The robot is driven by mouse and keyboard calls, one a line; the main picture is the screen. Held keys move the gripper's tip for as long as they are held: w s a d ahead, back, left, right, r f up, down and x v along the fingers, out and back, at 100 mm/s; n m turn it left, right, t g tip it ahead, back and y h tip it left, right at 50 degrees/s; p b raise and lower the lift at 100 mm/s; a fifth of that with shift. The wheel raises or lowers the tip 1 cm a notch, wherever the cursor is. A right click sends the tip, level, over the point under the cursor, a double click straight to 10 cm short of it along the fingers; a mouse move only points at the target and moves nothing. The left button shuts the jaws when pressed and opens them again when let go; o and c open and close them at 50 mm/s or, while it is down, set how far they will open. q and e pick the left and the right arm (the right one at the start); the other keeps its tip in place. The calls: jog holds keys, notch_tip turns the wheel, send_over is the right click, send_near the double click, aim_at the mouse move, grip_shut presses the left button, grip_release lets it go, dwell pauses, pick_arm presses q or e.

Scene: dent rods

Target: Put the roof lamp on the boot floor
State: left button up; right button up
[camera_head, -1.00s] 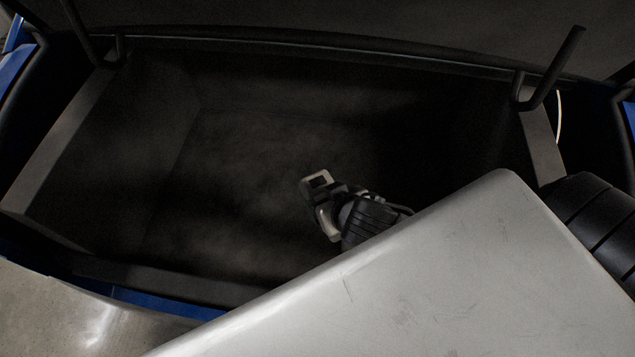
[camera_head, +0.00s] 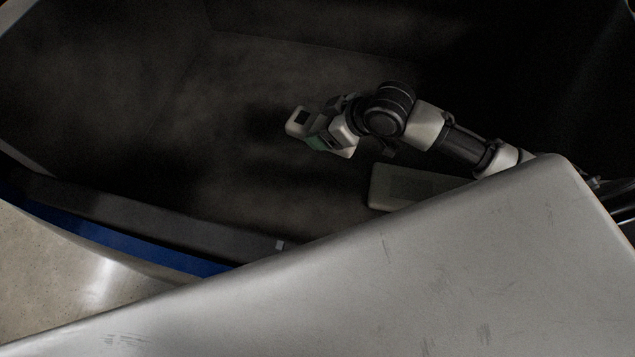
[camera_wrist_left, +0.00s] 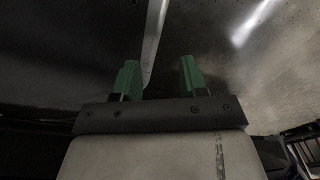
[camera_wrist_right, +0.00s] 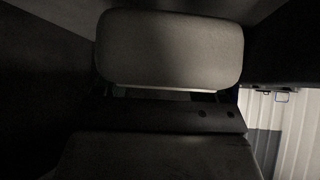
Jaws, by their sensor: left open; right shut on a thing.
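My right gripper (camera_head: 328,140) is over the dark boot floor (camera_head: 235,90), with its arm coming in from the right. In the right wrist view it is shut on a pale, rounded block, which I take for the roof lamp (camera_wrist_right: 170,48); the fingers are mostly hidden behind it. The gap down to the floor is hard to judge in the dim light. My left gripper (camera_wrist_left: 157,80) is open and empty, its green fingers apart; the head view does not show it.
A pale, flat box-like thing (camera_head: 415,187) shows below the right arm, partly hidden by a large grey panel in front. The boot's front sill (camera_head: 150,222) runs along the lower left. The boot floor left of the right gripper looks clear.

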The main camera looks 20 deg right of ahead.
jog(key=d+f+n+g+y, duration=0.1)
jog(key=d+f+n, duration=0.1)
jog(key=d+f, duration=0.2)
pick_arm(q)
jog(key=w+d+r+t+b, duration=0.15)
jog(key=w+r+b, duration=0.35)
jog(key=w+r, duration=0.6)
pick_arm(e)
jog(key=a+f, duration=0.2)
jog(key=a, duration=0.1)
jog(key=w+a+f, duration=0.1)
jog(key=a+f, duration=0.2)
jog(key=a, duration=0.1)
jog(key=w+a+f, duration=0.1)
jog(key=a+f, duration=0.2)
jog(key=a, duration=0.1)
jog(key=shift+w, duration=0.15)
notch_tip(320, 180, down, 3)
jog(key=b, duration=0.3)
jog(key=shift+f+b, duration=0.2)
jog(key=shift+b, duration=0.2)
pick_arm(q)
jog(key=w+r, duration=0.3)
jog(key=r, duration=0.9)
jog(key=shift+w+d+r, duration=0.15)
jog(key=shift+w+d, duration=0.05)
jog(key=shift+d, duration=0.15)
